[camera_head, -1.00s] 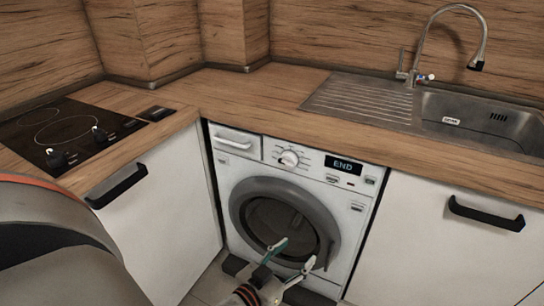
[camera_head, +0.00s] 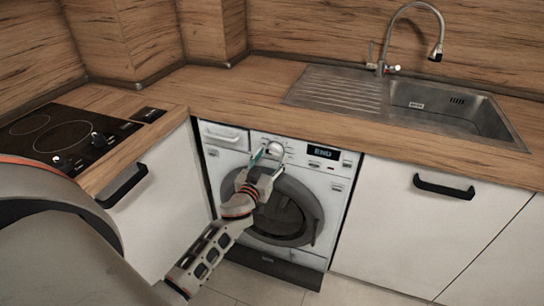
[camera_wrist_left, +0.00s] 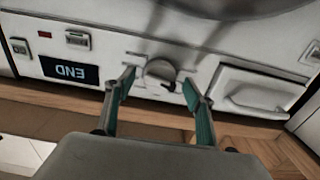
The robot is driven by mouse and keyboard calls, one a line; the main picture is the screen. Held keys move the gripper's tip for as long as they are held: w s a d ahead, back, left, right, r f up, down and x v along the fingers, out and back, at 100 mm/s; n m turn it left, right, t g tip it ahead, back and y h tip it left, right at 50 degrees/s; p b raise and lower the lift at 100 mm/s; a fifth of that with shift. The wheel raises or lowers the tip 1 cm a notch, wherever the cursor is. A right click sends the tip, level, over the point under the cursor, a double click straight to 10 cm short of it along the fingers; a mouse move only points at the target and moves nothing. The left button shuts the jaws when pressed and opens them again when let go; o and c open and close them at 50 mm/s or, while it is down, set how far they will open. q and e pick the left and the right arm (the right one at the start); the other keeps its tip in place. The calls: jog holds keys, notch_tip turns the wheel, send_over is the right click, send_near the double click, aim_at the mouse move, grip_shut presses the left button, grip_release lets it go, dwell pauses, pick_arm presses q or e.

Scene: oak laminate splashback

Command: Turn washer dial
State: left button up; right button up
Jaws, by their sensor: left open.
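The washer (camera_head: 325,192) is white with a round grey door and a display reading END. Its dial (camera_head: 275,149) is a round pale knob on the top panel, left of the display and partly covered by my fingers in the head view. My left gripper (camera_head: 266,162) is open in front of the dial. In the left wrist view, which is upside down, the dial (camera_wrist_left: 160,69) shows between the two spread fingertips of my left gripper (camera_wrist_left: 158,86). There is a gap on each side, and neither finger visibly touches it. My right gripper is not in view.
A wooden worktop (camera_head: 220,95) runs just above the washer panel. The detergent drawer (camera_head: 223,135) is left of the dial. A cabinet with a black handle (camera_head: 443,187) stands to the right. The hob (camera_head: 60,135) and sink (camera_head: 440,105) are on the worktop.

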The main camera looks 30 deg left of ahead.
pick_arm(q)
jog(key=shift+w+a, duration=0.1)
jog(key=shift+w, duration=0.4)
jog(key=c, duration=1.1)
